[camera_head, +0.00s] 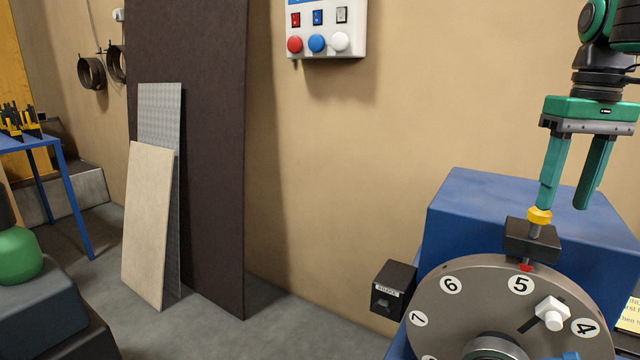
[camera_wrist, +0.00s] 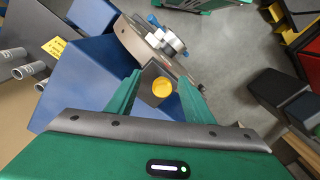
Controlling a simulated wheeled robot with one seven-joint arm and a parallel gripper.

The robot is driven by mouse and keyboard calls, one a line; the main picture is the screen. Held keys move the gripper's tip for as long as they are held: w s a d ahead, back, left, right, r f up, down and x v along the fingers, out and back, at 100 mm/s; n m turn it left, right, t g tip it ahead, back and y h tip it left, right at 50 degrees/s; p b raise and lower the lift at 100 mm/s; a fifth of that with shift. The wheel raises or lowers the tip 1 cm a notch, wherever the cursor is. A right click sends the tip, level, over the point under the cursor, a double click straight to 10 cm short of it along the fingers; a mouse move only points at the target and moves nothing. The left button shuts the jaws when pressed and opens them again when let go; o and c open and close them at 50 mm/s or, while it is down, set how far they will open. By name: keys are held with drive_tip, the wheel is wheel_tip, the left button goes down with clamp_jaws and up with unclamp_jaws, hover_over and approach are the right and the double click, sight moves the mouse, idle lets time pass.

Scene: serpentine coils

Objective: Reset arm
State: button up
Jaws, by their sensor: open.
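My gripper (camera_head: 570,198) is green with two fingers spread apart, pointing down above the blue machine (camera_head: 470,200) at the right of the head view. Nothing is between the fingers. A yellow knob (camera_head: 539,215) on a black block (camera_head: 532,240) is close to the left fingertip; whether they touch I cannot tell. In the wrist view the yellow knob (camera_wrist: 162,87) shows between and beyond the open fingers (camera_wrist: 155,85). Below the block is a round grey numbered dial (camera_head: 470,285) with a white peg (camera_head: 551,312) between 5 and 4.
A small black labelled box (camera_head: 393,286) sticks out left of the dial. A wall panel (camera_head: 327,30) carries red, blue and white buttons. Boards (camera_head: 148,225) lean on the wall. A blue table (camera_head: 40,140) and a green rounded object (camera_head: 18,255) are at left. Floor shows between them.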

drive_tip(key=s+f+m, duration=0.1)
drive_tip(key=s+f, duration=0.1)
drive_tip(key=f, duration=0.1)
drive_tip(key=s+f+m, duration=0.1)
drive_tip(key=s+f, duration=0.1)
drive_tip(key=f, duration=0.2)
drive_tip(key=s+f+m, duration=0.1)
drive_tip(key=s+f, duration=0.2)
drive_tip(key=f, duration=0.1)
drive_tip(key=shift+d, duration=0.3)
drive_tip(key=s+f+m, duration=0.3)
drive_tip(key=s+f, duration=0.7)
drive_tip(key=f, duration=0.4)
drive_tip(key=shift+s+a, duration=0.25)
drive_tip(key=shift+a, duration=0.2)
drive_tip(key=shift+w+f, duration=0.2)
drive_tip(key=shift+w, duration=0.4)
